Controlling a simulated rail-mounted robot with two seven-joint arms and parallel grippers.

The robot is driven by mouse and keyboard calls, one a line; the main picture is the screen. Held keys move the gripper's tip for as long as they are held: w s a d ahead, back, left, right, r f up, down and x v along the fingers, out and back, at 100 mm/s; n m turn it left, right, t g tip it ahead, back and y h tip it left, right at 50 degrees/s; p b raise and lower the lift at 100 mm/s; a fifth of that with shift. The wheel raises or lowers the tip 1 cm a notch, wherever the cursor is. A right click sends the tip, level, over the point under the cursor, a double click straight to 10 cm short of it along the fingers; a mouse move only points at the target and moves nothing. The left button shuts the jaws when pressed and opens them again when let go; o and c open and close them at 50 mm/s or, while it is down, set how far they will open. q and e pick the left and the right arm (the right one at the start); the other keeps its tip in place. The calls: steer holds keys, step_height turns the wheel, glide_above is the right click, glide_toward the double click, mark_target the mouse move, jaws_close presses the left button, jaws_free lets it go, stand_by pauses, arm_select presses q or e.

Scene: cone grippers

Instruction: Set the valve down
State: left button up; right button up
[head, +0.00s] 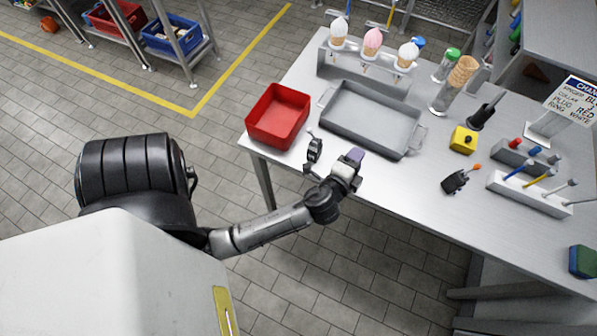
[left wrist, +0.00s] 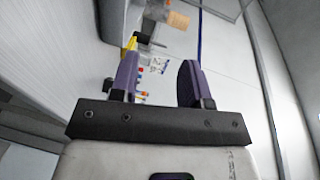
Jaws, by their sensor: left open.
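My left gripper (head: 355,156) is open over the table's front edge, its purple fingers showing. In the left wrist view, the two purple fingers (left wrist: 157,84) are apart with nothing held between them. A dark upright piece with a round knob and grey lower part, which may be the valve (head: 315,150), is at the front edge, between the red bin and my gripper. It appears apart from the fingers. Whether it rests on the tabletop is hard to tell. A small dark shape beside the left finger in the wrist view is unclear. My right gripper is not in view.
The table (head: 410,180) holds a red bin (head: 277,117), a grey tray (head: 372,118) and an ice-cream cone rack (head: 365,75). A yellow block (head: 463,139), a black piece with an orange tip (head: 456,181) and a tool holder (head: 530,193) stand rightward. The front middle is clear.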

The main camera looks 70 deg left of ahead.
arm_select(q)
steer(key=s+d+f+n+g+h, duration=0.3)
steer(key=s+d+g+h, duration=0.1)
steer(key=s, duration=0.6)
steer(key=s+d+f+n+g+h, duration=0.3)
steer(key=s+d, duration=0.4)
steer(key=s, duration=0.3)
steer(key=n+g+h, duration=0.1)
steer(key=g+h, duration=0.1)
steer(key=shift+d+f+n+g+h, duration=0.15)
steer(key=shift+f+n+g+h, duration=0.15)
steer(key=shift+f+h, duration=0.1)
